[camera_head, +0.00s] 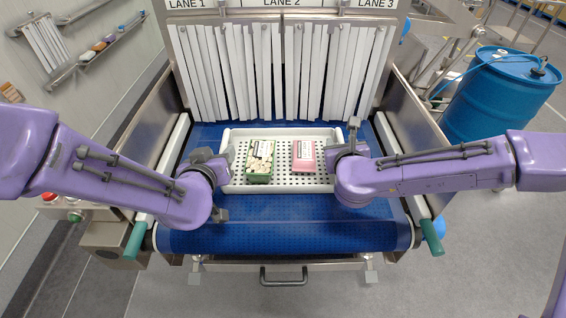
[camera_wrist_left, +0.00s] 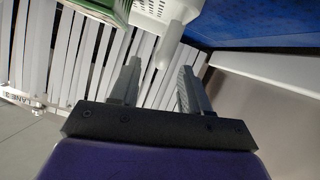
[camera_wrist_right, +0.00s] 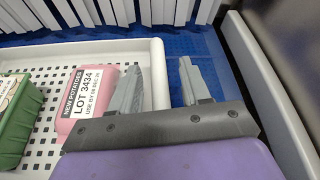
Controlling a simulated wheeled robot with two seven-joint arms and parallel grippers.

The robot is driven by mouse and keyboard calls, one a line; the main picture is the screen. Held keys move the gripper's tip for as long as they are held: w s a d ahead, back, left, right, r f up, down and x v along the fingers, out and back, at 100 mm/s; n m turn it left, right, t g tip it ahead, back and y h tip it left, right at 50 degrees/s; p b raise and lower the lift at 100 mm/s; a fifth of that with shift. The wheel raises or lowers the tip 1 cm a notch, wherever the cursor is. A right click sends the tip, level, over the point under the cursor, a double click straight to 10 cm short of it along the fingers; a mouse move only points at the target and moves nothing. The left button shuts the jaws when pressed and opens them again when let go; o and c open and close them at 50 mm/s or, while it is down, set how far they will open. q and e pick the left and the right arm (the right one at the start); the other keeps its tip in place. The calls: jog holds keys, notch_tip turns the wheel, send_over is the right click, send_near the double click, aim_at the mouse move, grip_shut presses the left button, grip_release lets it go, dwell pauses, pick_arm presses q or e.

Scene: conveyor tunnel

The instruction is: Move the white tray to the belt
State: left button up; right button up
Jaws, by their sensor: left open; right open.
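The white tray (camera_head: 285,131) is a perforated tray lying flat on the blue belt (camera_head: 280,235), in front of the strip curtain. It holds a green pack (camera_head: 259,161) and a pink pack (camera_head: 304,156) labelled "New Potatoes". My left gripper (camera_head: 222,160) is open at the tray's left side; in the left wrist view, the tray's rim (camera_wrist_left: 170,42) shows at the gap between the fingertips. My right gripper (camera_head: 343,145) is open at the right side; in the right wrist view, the rim (camera_wrist_right: 158,72) lies between its fingers, with one finger over the inside. Contact cannot be told.
White curtain strips (camera_head: 275,72) hang just behind the tray under the lane signs. Metal side walls and rails (camera_head: 402,165) bound the belt on both sides. The belt in front of the tray is bare. A blue drum (camera_head: 500,98) stands at right.

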jog(key=v, duration=0.7)
jog(key=shift+s+r, duration=0.2)
jog(key=shift+s, duration=0.15)
jog(key=shift+w, duration=0.1)
jog(key=shift+f, duration=0.1)
